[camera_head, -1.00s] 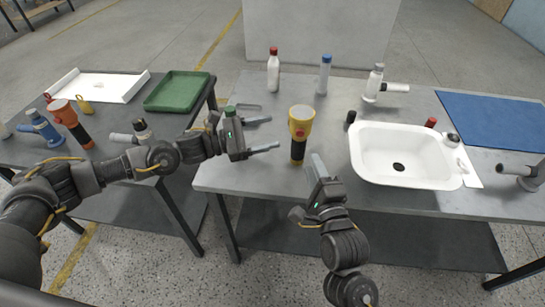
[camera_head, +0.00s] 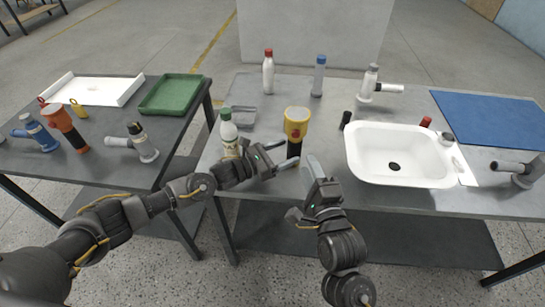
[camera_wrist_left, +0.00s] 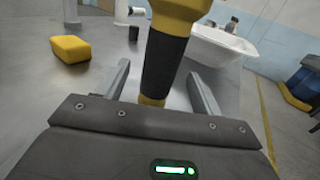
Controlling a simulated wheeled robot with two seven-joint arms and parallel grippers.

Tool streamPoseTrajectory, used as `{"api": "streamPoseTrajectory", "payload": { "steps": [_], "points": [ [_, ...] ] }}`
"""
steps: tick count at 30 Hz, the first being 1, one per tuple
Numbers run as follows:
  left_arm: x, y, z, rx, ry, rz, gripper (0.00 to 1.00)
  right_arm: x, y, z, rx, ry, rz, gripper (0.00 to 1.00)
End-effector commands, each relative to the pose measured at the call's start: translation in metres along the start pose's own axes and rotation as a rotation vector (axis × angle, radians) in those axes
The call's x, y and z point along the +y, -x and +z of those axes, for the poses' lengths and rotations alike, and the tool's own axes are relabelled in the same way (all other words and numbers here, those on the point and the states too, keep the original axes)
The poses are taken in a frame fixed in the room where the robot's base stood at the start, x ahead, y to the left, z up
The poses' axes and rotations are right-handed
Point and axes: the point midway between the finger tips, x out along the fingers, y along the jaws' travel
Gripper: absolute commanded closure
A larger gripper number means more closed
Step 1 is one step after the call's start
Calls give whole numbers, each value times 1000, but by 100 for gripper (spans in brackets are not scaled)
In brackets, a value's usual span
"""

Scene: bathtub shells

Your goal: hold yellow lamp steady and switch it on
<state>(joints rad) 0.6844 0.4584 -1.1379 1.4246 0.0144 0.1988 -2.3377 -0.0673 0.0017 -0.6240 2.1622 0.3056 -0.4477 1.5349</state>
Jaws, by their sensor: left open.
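The yellow lamp (camera_head: 297,122) stands upright on the grey metal table in the head view, with a wide yellow head and a dark handle. My left gripper (camera_head: 292,155) is open at the lamp's lower part. In the left wrist view the lamp's black handle (camera_wrist_left: 164,65) rises between the two spread fingers (camera_wrist_left: 160,85), with gaps visible on both sides. The lamp's top is cut off there. I cannot make out its switch. My right gripper (camera_head: 314,168) is just right of and in front of the lamp, apart from it; its finger opening is not clear.
A green-capped bottle (camera_head: 228,135) stands close behind my left wrist. A white basin (camera_head: 372,170) is to the right, with a dark cylinder (camera_head: 345,120) beside it. Several bottles stand at the back. A yellow block (camera_wrist_left: 70,48) shows in the left wrist view.

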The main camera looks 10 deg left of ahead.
Motion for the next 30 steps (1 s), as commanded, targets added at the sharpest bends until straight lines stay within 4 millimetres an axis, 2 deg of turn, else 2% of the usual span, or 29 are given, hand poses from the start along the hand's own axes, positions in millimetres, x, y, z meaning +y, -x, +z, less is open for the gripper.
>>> {"api": "streamPoseTrajectory", "payload": {
  "steps": [3,9,15,22,30],
  "points": [
    [0,-22,0,-1,0,-1,33,0,0,0,0,0,0,64],
    [0,-45,0,1,0,0,33,0,0,0,0,0,0,64],
    [0,-54,0,1,-1,0,33,0,0,0,0,0,0,64],
    [0,-54,0,1,-1,-1,33,0,0,0,0,0,0,64],
    [0,-54,0,1,-1,-1,68,0,0,0,0,0,0,64]
  ]
}}
